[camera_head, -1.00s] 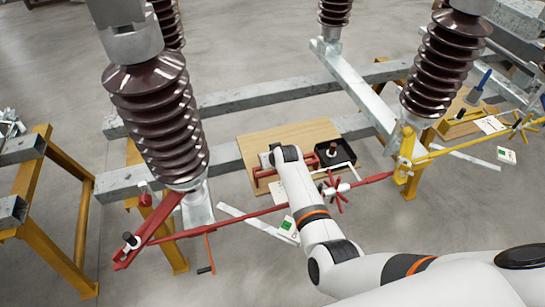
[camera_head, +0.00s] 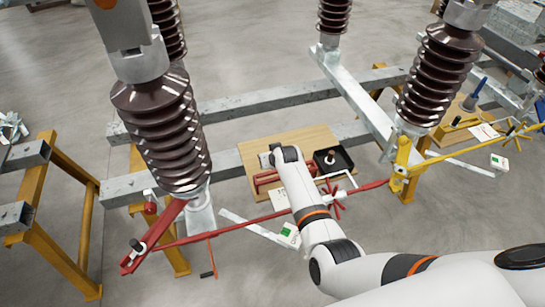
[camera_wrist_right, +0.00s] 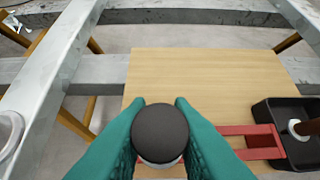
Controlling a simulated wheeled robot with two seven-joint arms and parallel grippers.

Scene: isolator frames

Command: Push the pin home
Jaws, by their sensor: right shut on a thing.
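In the right wrist view, my right gripper (camera_wrist_right: 160,104) has its two green fingers shut on a pin with a round dark cap (camera_wrist_right: 160,134). The cap faces the camera and hides the pin's shank and lower end. The held pin appears above the near part of a wooden board (camera_wrist_right: 205,85), and I cannot tell whether it is in a hole. A red fixture (camera_wrist_right: 252,142) lies on the board to the right of the fingers. In the head view my right arm hides the gripper and the held pin. My left gripper is not in view.
A black tray (camera_head: 347,160) holds another dark-capped pin (camera_head: 329,156). A red rod (camera_head: 240,226) with a spoked hub crosses in front of the board. Ribbed brown insulators (camera_head: 165,130) stand on steel beams. Another dark-capped pin (camera_head: 136,245) sits at the red lever's left end.

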